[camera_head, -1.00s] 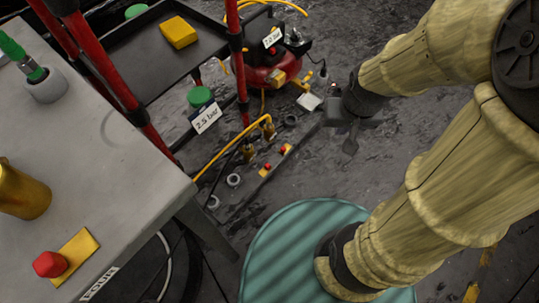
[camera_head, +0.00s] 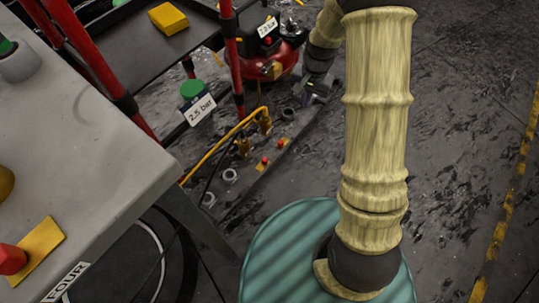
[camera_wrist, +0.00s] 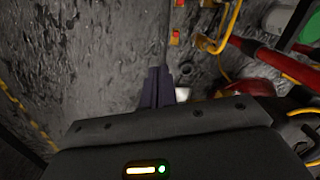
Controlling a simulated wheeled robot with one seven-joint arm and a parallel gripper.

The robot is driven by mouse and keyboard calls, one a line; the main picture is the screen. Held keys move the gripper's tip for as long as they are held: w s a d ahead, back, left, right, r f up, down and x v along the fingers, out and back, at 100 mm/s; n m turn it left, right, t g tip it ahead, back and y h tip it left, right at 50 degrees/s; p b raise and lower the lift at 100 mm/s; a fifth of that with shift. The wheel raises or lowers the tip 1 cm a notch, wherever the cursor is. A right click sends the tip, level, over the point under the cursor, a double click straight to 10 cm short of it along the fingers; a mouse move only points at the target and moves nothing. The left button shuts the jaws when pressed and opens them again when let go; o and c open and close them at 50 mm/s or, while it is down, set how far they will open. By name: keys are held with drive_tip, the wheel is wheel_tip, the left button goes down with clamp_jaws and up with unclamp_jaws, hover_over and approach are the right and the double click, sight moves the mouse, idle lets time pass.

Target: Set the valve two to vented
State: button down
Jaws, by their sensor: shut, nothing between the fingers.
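Two small red knobs, a nearer one (camera_head: 265,160) and a farther one (camera_head: 282,143), sit on yellow plates on a narrow floor-level strip. They also show at the top of the wrist view (camera_wrist: 175,38). Brass fittings (camera_head: 265,124) with a yellow hose stand beside them. I cannot read any number there, so I cannot tell which is valve two or its setting. My gripper (camera_head: 318,90) is past the strip's far end, near the compressor, apart from the knobs. Its dark fingers (camera_wrist: 156,88) are shut and empty in the wrist view.
A red compressor (camera_head: 264,62) with a pressure tag stands behind. A "2.5 bar" tag (camera_head: 200,108) hangs near red posts (camera_head: 232,50). A grey table (camera_head: 95,150) at left carries a red knob on a yellow plate, labelled FOUR. Floor right of my arm is clear.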

sight(265, 161)
drive_tip(key=w+a+f+m+b, duration=0.1)
drive_tip(key=w+a+f, duration=0.1)
drive_tip(key=f, duration=0.6)
drive_tip(key=w+a+f+m+g+b, duration=0.1)
drive_tip(key=w+a+f+b, duration=0.1)
drive_tip(key=f, duration=0.7)
drive_tip(key=w+a+f+m+g+b, duration=0.1)
drive_tip(key=w+a+f, duration=0.1)
drive_tip(key=f, duration=0.7)
drive_tip(key=shift+a+f+y+b, duration=0.2)
drive_tip(key=shift+a+y+b, duration=0.1)
drive_tip(key=shift+a+y, duration=0.15)
drive_tip(key=shift+f, duration=0.1)
drive_tip(key=b+x, duration=0.5)
drive_tip(key=x, duration=0.5)
drive_tip(key=shift+s+b, duration=0.15)
drive_tip(key=shift+b, duration=0.2)
drive_tip(key=shift+s+a+b, duration=0.7)
drive_tip(key=shift+s+a, duration=0.15)
drive_tip(key=shift+s, duration=0.25)
drive_tip(key=shift+s+a, duration=0.35)
drive_tip(key=shift+s, duration=0.1)
